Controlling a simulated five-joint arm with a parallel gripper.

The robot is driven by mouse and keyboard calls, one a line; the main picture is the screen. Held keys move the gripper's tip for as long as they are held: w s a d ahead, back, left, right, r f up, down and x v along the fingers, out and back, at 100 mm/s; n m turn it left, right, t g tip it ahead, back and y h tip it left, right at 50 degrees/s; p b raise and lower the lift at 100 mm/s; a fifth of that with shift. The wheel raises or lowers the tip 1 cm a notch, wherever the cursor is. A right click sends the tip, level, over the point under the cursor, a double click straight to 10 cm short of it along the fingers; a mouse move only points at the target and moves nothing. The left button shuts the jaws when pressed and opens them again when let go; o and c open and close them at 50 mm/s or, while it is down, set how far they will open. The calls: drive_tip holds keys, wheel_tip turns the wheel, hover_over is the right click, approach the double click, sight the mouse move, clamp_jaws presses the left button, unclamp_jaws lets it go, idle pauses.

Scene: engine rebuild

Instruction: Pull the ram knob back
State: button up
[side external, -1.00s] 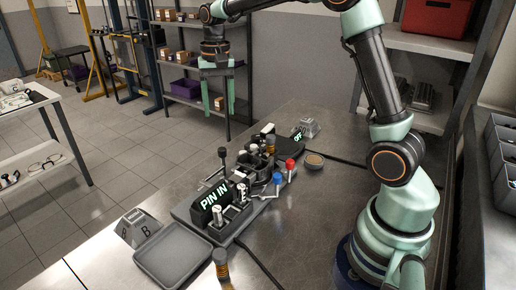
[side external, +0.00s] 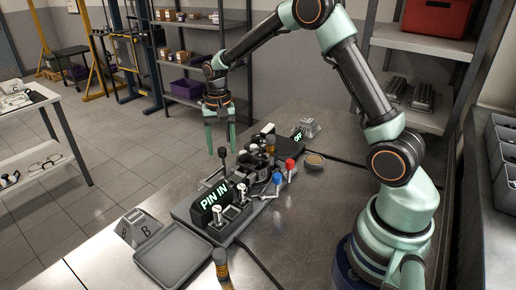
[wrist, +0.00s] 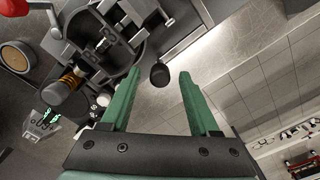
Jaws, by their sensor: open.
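The black ball knob (side external: 222,152), which I take for the ram knob, stands on a thin rod at the far left of the fixture (side external: 182,212). My gripper (side external: 220,147) points down over it, with its two green fingers open. In the wrist view the knob (wrist: 160,75) appears between the two fingertips (wrist: 158,79), with a gap on each side. I cannot tell whether the tips are level with the knob or above it. No contact shows.
A "PIN IN" display (side external: 214,205) and an "OFF" display (side external: 297,137) sit on the fixture. A red knob (side external: 290,164) and a blue knob (side external: 277,178) stand on the right. An empty grey tray (side external: 162,252) lies in front.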

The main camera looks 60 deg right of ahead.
drive_tip(key=shift+f, duration=0.15)
clamp_jaws()
idle(1.3)
